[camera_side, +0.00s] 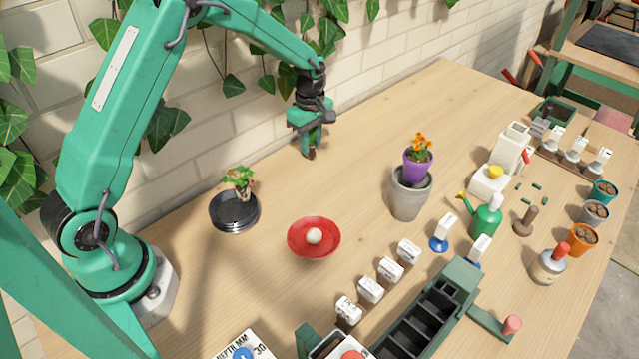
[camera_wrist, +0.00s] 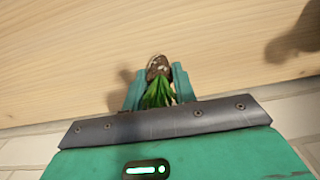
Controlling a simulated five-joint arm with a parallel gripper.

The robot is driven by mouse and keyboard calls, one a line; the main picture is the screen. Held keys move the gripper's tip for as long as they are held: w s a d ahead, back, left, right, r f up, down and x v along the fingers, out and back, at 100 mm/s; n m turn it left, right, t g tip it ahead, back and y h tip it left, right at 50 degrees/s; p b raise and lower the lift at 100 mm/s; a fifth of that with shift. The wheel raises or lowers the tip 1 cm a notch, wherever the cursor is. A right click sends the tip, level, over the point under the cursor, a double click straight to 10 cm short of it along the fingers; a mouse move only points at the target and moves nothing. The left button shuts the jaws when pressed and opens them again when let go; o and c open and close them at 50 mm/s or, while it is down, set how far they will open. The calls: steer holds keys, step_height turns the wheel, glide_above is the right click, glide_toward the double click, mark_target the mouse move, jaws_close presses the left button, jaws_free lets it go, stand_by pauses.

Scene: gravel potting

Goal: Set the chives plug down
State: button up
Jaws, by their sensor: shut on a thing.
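My gripper (camera_side: 308,148) is at the back of the wooden table, near the brick wall. In the wrist view the gripper (camera_wrist: 158,82) is shut on the chives plug (camera_wrist: 159,68), a brown root ball with green leaves pointing back toward the palm. The plug (camera_side: 309,154) shows only as a small dark end below the fingers in the side view. It is close to the table top (camera_side: 330,180); I cannot tell whether it touches.
A red bowl (camera_side: 301,248) with a pale ball, black saucers (camera_side: 236,218) with a leafy plant, and a grey pot (camera_side: 408,198) holding a purple flower pot (camera_side: 417,168) stand nearby. Labelled blocks, a green watering can (camera_side: 487,219) and small pots fill the right. Table around the gripper is clear.

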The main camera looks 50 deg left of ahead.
steer(key=o, duration=1)
steer(key=shift+f, duration=0.1)
steer(key=shift+c, duration=0.2)
step_height(320, 180, up, 12)
steer(key=shift+r, duration=0.15)
stand_by(0.4)
